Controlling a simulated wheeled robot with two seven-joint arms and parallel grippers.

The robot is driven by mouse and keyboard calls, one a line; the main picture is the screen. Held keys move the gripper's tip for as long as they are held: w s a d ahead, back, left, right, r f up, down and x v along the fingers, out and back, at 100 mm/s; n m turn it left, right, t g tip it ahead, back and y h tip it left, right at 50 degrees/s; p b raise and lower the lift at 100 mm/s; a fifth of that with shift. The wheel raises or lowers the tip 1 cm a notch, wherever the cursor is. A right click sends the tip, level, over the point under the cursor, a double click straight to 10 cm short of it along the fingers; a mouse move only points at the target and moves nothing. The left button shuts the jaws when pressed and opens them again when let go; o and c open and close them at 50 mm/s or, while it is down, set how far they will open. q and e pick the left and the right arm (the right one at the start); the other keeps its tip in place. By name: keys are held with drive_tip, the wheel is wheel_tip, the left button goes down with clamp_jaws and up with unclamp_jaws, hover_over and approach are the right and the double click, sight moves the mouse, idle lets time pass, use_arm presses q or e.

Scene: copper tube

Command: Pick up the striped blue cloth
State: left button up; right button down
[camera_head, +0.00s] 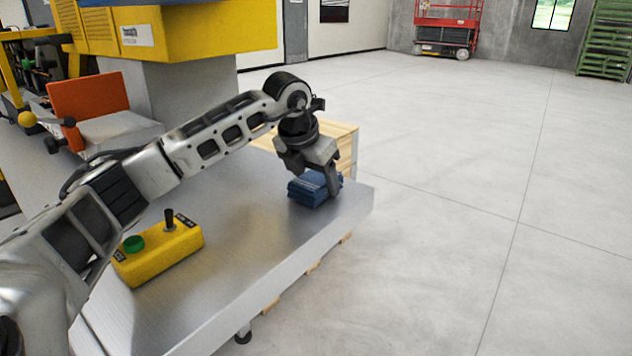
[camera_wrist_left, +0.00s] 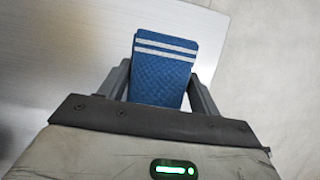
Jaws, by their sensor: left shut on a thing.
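The striped blue cloth (camera_head: 306,192) is a folded dark blue stack near the right corner of the grey metal table (camera_head: 250,240). In the left wrist view the cloth (camera_wrist_left: 162,75) shows two white stripes near its far end. My left gripper (camera_head: 331,188) reaches down onto it from above. In the left wrist view the fingers of my left gripper (camera_wrist_left: 160,85) stand on either side of the cloth, shut on it. The cloth appears to be at the table surface; whether there is a gap below it I cannot tell. My right gripper is not in view.
A yellow control box (camera_head: 160,250) with a green button and a black lever sits on the table at the front left. A wooden crate (camera_head: 345,142) stands behind the cloth. The table edge is close to the cloth's right, with open floor beyond.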

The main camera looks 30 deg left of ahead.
sight(316, 177)
use_arm(q)
wheel_tip(316, 177, up, 4)
drive_tip(key=shift+f, duration=0.2)
drive_tip(key=s+a+b, duration=0.1)
drive_tip(key=s+a, duration=0.3)
drive_tip(key=s+a+b, duration=0.1)
drive_tip(key=s+a, duration=0.3)
drive_tip(key=a, duration=0.1)
drive_tip(key=s+a+b, duration=0.1)
drive_tip(key=s+a, duration=0.2)
drive_tip(key=a, duration=0.1)
drive_tip(key=shift+s+a+f+b, duration=0.2)
drive_tip(key=shift+s+a+b, duration=0.1)
drive_tip(key=shift+s+b, duration=0.1)
drive_tip(key=shift+o, duration=0.9)
drive_tip(key=shift+c, duration=0.4)
